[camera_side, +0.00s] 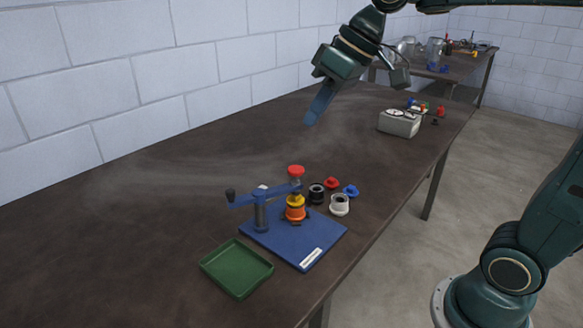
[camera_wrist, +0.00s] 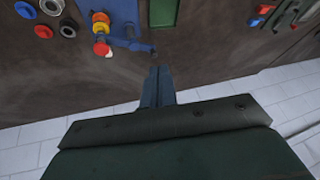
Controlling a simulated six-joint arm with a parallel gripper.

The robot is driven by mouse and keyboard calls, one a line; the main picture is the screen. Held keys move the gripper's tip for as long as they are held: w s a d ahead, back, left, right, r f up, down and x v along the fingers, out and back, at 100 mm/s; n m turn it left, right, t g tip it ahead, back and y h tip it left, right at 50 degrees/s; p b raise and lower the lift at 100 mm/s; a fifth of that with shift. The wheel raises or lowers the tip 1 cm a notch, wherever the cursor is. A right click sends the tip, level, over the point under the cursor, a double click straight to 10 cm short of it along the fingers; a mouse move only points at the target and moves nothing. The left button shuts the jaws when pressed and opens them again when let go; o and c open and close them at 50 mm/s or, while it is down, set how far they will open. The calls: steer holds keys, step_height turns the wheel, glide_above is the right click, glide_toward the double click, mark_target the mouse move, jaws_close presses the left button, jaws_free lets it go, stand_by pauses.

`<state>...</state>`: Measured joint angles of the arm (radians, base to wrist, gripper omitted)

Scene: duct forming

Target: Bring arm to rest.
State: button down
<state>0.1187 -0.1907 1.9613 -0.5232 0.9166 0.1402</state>
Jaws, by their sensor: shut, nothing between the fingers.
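My gripper (camera_side: 309,123) hangs above the brown table (camera_side: 120,215), behind the fixture in the side view. Its blue fingers are together and empty, and they point down and a little left. In the wrist view the gripper (camera_wrist: 158,70) shows its fingers side by side, with the tabletop beyond them. The fingers look clear of every object.
A blue lever press (camera_side: 262,214) holds stacked orange, yellow and red parts. A green tray (camera_side: 236,268) lies in front. Red, blue, black and white round parts sit beside the press. A grey box (camera_side: 399,123) stands farther back. A block wall runs along the left.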

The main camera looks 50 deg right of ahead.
steer(key=s+d+f+m+h, duration=0.1)
steer(key=s+d+f, duration=0.1)
steer(key=s, duration=0.6)
steer(key=s+d+f+m+t+h, duration=0.1)
steer(key=s+d+f+h, duration=0.1)
steer(key=s+f, duration=0.3)
steer(key=s+d, duration=0.1)
steer(key=s, duration=0.2)
steer(key=shift+s+f+m, duration=0.15)
steer(key=shift+s+m, duration=0.15)
